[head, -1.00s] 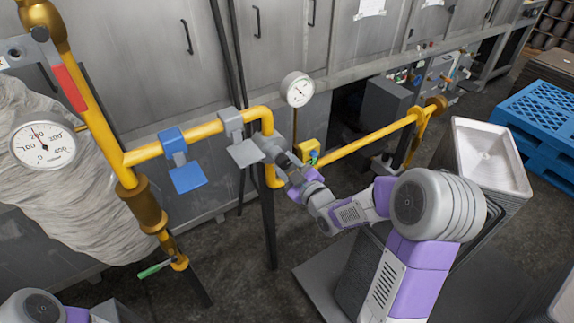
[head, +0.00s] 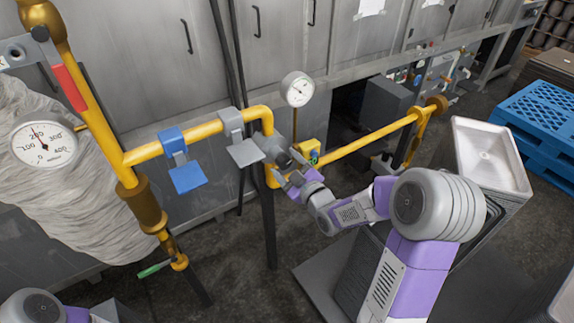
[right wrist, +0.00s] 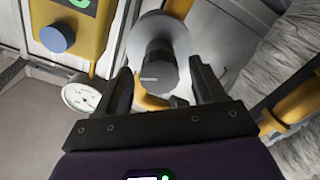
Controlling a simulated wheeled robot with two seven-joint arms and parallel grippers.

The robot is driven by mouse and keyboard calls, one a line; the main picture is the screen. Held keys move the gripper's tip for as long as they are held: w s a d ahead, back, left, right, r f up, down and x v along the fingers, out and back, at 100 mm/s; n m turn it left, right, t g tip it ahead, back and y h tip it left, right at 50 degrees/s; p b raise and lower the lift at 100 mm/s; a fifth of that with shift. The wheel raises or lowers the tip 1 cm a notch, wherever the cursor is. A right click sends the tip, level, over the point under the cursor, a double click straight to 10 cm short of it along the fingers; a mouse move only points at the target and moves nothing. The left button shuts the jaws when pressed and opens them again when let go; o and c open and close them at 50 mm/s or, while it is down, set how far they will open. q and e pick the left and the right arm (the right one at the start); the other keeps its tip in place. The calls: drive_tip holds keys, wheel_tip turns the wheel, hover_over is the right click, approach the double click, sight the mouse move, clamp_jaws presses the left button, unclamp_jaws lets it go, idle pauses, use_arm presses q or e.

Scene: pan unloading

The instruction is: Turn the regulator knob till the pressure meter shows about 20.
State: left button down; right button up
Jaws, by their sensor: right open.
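The dark grey regulator knob (right wrist: 161,72) stands in front of a pale round disc in the right wrist view. It also shows at the pipe bend in the head view (head: 284,159). My right gripper (right wrist: 163,84) is open, with one finger on each side of the knob; I cannot tell whether they touch it. In the head view the right gripper (head: 290,176) is just below the knob. A small white round meter (head: 298,89) stands above the pipe; its reading is too small to tell. It also shows in the right wrist view (right wrist: 82,96). My left gripper is out of view.
A larger dial (head: 44,144) marked up to 400 is at the left. Yellow pipe (head: 203,132) carries a blue lever (head: 187,178) and a grey lever (head: 245,152). A yellow box (head: 308,149) sits right of the knob.

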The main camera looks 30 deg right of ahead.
drive_tip(key=s, duration=0.7)
drive_tip(key=shift+s+d+p, duration=0.3)
drive_tip(key=shift+p, duration=0.05)
drive_tip(key=s+a+f+m+g+y+p, duration=0.1)
drive_tip(key=a+f+m+g+p, duration=0.25)
drive_tip(key=f, duration=0.45)
drive_tip(key=s+a+f+m+g+p, duration=0.1)
drive_tip(key=a+f+m+g+p, duration=0.15)
drive_tip(key=a+f+g, duration=0.45)
drive_tip(key=s+a+f+m+g+y+p, duration=0.1)
drive_tip(key=s+a+f+m+g, duration=0.1)
drive_tip(key=s+a+f, duration=0.3)
drive_tip(key=s+a+f+m+g+y+p, duration=0.1)
drive_tip(key=s+a+f+m+g, duration=0.1)
drive_tip(key=s+a+f+g, duration=0.2)
drive_tip(key=s+f+g, duration=0.1)
drive_tip(key=s+f, duration=0.2)
drive_tip(key=s, duration=0.3)
drive_tip(key=shift+s+a+m+p, duration=0.25)
drive_tip(key=shift+a+m+p, duration=0.1)
drive_tip(key=shift+a+m, duration=0.05)
drive_tip(key=shift+f, duration=0.1)
idle(1.7)
